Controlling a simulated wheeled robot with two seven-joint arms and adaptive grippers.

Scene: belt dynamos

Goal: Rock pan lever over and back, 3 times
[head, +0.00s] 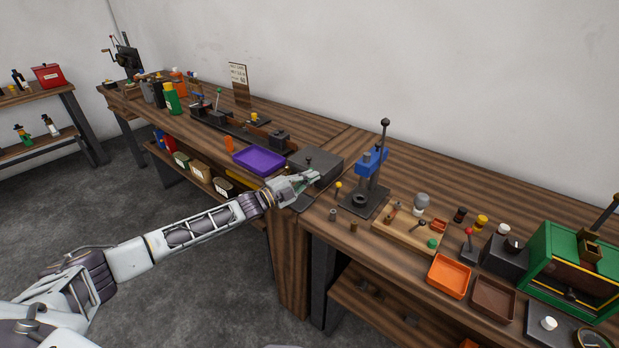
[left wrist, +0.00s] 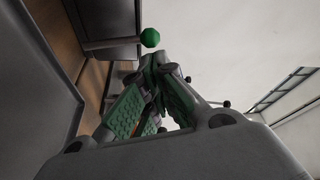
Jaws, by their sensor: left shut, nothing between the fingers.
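A lever with a green ball knob (left wrist: 150,38) on a thin pale rod shows in the left wrist view, just beyond my fingertips. It looks apart from them, and I take it as the pan lever. My left gripper (head: 314,176) is shut and empty at the front of a dark grey box (head: 325,163) on the bench. Its green-padded fingers (left wrist: 168,68) meet in the left wrist view. In the head view the hand covers part of the box front, and I cannot make out the green knob there. My right gripper is not in view.
A purple tray (head: 259,160) lies left of the box. A blue press (head: 370,165) with a tall lever stands to the right. Further right are a wooden board with small parts, an orange tray (head: 449,276), a brown tray (head: 492,299) and a green cabinet (head: 571,265).

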